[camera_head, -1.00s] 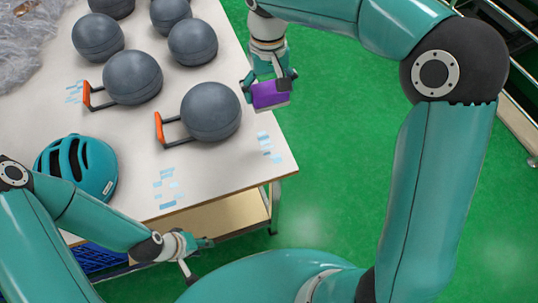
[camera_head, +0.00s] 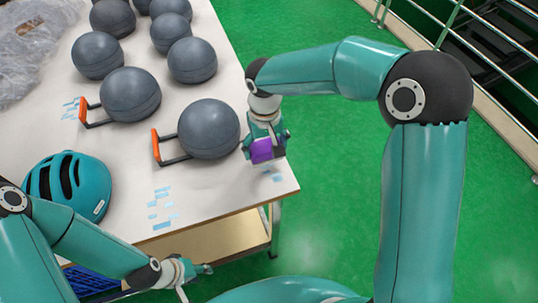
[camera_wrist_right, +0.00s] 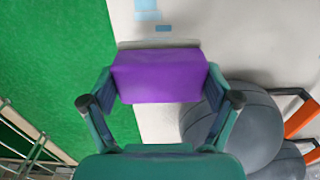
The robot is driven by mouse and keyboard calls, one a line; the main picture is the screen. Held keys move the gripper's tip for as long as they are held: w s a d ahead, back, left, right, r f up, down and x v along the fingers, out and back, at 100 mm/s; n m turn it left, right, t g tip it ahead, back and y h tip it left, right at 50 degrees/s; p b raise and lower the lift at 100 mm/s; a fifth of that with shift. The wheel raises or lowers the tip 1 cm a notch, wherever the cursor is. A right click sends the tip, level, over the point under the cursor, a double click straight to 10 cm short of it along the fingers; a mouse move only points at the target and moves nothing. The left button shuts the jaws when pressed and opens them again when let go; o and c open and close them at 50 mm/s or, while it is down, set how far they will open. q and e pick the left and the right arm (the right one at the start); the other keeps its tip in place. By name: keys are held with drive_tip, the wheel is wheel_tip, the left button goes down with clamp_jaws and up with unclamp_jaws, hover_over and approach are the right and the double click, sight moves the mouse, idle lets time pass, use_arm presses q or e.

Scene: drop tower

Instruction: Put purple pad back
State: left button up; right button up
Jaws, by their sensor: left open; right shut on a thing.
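The purple pad (camera_head: 263,151) is a small block held between the fingers of my right gripper (camera_head: 266,143). It is at the right edge of the white table (camera_head: 225,195), right of the nearest grey ball. In the right wrist view the pad (camera_wrist_right: 160,76) sits squarely between both fingers of the gripper (camera_wrist_right: 158,92), with the table top and blue marks behind it. I cannot tell whether the pad touches the table. My left gripper (camera_head: 198,272) is open and empty, low beside the table's front edge.
A grey ball (camera_head: 208,128) with an orange-ended handle (camera_head: 156,144) stands close left of the pad. Several more grey balls stand farther back. A teal helmet (camera_head: 68,187) lies at the left. Blue marks (camera_head: 162,208) are on the table's front part. Green floor (camera_head: 330,200) is clear at right.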

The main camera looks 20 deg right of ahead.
sight(266, 157)
drive_tip(key=shift+f, duration=2.25)
drive_tip(key=o, duration=0.5)
drive_tip(key=shift+f, duration=0.1)
drive_tip(key=shift+o, duration=1.3)
